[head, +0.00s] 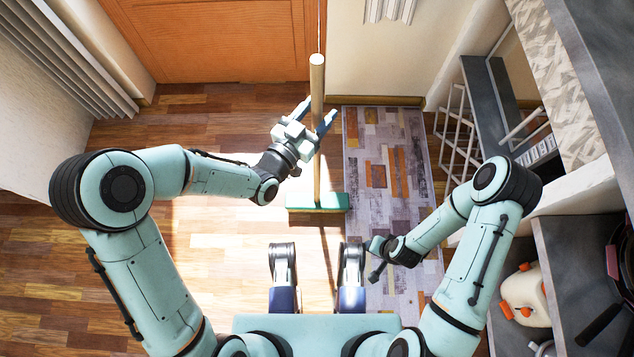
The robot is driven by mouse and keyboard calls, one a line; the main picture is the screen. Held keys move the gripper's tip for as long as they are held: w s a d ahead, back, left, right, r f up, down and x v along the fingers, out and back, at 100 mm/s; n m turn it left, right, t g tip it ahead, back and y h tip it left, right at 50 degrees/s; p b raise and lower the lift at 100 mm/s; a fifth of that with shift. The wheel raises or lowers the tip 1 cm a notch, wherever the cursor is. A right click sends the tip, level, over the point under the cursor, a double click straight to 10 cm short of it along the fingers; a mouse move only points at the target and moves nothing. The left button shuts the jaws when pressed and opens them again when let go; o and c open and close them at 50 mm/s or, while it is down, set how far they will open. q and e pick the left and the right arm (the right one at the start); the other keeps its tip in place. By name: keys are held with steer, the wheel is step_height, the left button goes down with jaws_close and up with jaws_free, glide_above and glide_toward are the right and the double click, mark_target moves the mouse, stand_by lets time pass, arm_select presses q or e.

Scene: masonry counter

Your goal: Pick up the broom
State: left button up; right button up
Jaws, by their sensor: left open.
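The broom stands upright on the wooden floor, its pale wooden handle (317,82) rising toward the camera from a green-edged head (332,202). My left gripper (314,114) is open, with its blue fingertips on either side of the handle as seen from above. I cannot tell whether either finger touches the handle. The gripper is some way below the handle's top end and above the broom head. My right arm is bent at the right, with its wrist low near the middle. Its gripper fingers do not show.
A patchwork rug (387,170) lies to the right of the broom. An orange-brown door (210,40) is behind it. A white rack (458,130) and dark counters (570,265) with a cream and orange appliance (524,293) line the right side. The wooden floor at left is clear.

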arm_select(q)
steer(key=shift+w, duration=0.1)
steer(key=shift+c, duration=0.3)
jaws_close()
steer(key=c, duration=0.9)
jaws_free()
steer(key=shift+r, duration=0.15)
steer(key=shift+c, duration=0.2)
